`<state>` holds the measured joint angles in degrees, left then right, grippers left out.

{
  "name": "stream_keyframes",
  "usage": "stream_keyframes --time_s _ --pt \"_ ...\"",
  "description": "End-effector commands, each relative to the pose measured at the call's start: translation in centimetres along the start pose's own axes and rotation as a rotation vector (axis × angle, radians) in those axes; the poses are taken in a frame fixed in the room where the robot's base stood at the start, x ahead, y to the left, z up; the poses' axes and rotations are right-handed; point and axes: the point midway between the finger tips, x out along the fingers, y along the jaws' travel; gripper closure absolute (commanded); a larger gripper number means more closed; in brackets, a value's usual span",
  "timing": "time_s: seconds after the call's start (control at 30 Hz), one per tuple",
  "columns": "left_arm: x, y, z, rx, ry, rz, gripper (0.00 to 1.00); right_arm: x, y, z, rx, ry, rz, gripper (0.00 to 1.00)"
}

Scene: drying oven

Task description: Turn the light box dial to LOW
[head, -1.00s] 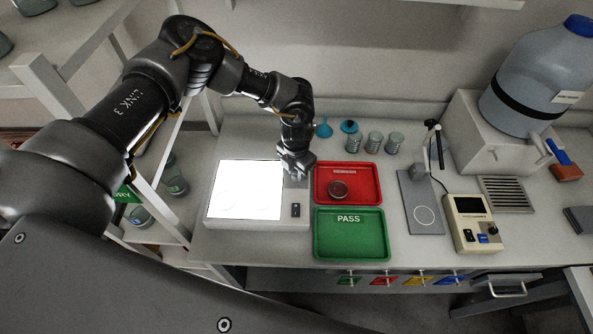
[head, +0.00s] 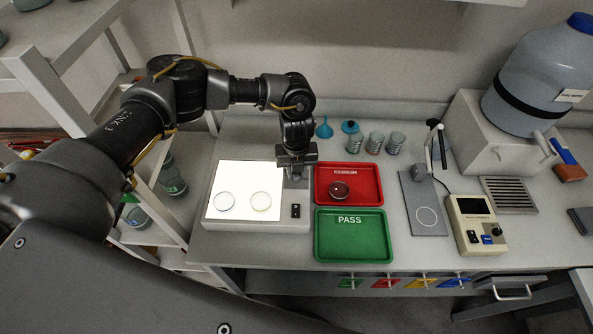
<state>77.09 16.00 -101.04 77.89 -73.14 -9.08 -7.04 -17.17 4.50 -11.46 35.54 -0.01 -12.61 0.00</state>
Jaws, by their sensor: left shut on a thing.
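The light box (head: 262,224) stands on the bench left of the trays. Its panel (head: 247,180) is lit white, and two round clear dishes (head: 225,201) lie on it. A dark switch (head: 295,211) sits at the front of the right-hand strip. My left gripper (head: 296,172) points down over the back of that strip and is shut on the dial, which its jaws and wrist hide. I cannot read the dial's setting. My right gripper is not in view.
A red tray (head: 373,184) with a dark red dish (head: 339,190) and a green PASS tray (head: 322,252) lie close right of the light box. Several glass jars (head: 375,143) and a blue funnel (head: 324,128) stand behind. Shelving is at left.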

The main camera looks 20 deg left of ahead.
Motion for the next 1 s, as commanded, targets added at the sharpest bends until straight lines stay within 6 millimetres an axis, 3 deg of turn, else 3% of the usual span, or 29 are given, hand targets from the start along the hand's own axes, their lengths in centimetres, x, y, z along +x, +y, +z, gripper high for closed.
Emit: stream_keyframes --time_s 0.5,1.0 --pt "-0.3 -0.1 0.0 -0.458 0.0 -0.002 0.97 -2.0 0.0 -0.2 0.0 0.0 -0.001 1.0" --pt "-0.1 -0.1 0.0 -0.667 -0.001 -0.002 0.97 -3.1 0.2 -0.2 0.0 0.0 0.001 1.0"
